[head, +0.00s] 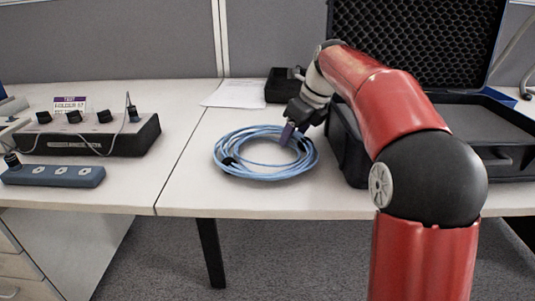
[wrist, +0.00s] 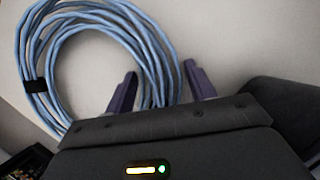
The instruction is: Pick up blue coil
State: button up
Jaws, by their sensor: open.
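The blue coil (head: 246,171) is a ring of light blue cable lying flat on the white table, with a dark tie on its left side. In the wrist view the blue coil (wrist: 40,50) fills the upper left, and its dark tie shows at the left. My gripper (head: 291,136) is at the coil's right side, pointing down. In the wrist view my gripper (wrist: 160,88) is open, with one purple finger on each side of the coil's right strands. I cannot tell whether the fingers touch the cable.
An open black case (head: 348,150) with foam in its lid stands right of the coil. A black control box (head: 100,138) and a blue-grey strip (head: 55,175) are at left. Papers (head: 236,93) and a small black box (head: 281,88) lie behind.

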grip_shut()
dwell(0.3)
jog(key=shift+r, duration=0.1)
